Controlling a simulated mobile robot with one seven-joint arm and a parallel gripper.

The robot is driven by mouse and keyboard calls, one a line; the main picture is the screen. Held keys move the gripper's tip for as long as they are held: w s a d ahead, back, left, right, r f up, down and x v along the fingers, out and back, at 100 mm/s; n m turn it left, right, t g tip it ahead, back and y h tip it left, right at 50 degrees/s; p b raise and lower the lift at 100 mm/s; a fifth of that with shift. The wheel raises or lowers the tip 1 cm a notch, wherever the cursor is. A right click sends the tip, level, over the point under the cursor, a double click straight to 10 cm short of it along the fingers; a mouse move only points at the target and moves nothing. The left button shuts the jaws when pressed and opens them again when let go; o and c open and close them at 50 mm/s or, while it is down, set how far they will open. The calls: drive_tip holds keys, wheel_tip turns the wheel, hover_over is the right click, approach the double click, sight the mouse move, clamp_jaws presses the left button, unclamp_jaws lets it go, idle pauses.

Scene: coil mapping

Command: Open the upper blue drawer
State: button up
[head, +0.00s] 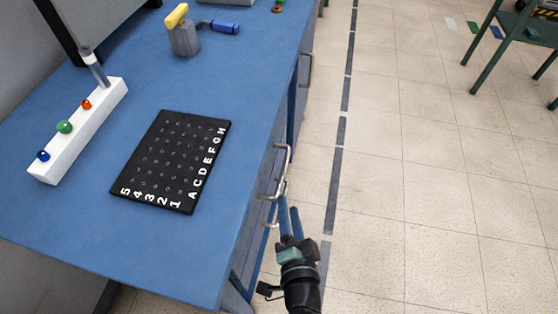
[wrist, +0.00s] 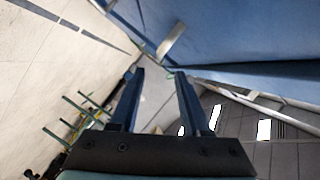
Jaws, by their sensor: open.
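The blue drawer fronts (head: 267,180) lie under the right edge of the blue bench and show very obliquely in the head view. Several silver bar handles stick out from them. The topmost handle (head: 287,160) is just beyond my fingertips. My gripper (head: 289,200) is open beside the handles, its two blue fingers pointing toward them. In the wrist view my gripper (wrist: 159,72) has a clear gap between its fingers, with a metal handle (wrist: 172,46) ahead of the tips. I cannot tell whether a handle lies between the fingers. No drawer looks clearly pulled out.
On the blue bench (head: 90,225) lie a black lettered board (head: 165,160), a white block with coloured knobs (head: 80,130) and a grey holder with yellow and blue handles (head: 184,40). The tiled floor (head: 420,200) to the right is open. A green-legged table (head: 490,45) stands far right.

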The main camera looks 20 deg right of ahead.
sight(283, 180)
drive_tip(key=x, duration=1.1)
drive_tip(key=shift+w, duration=0.35)
clamp_jaws()
idle(0.9)
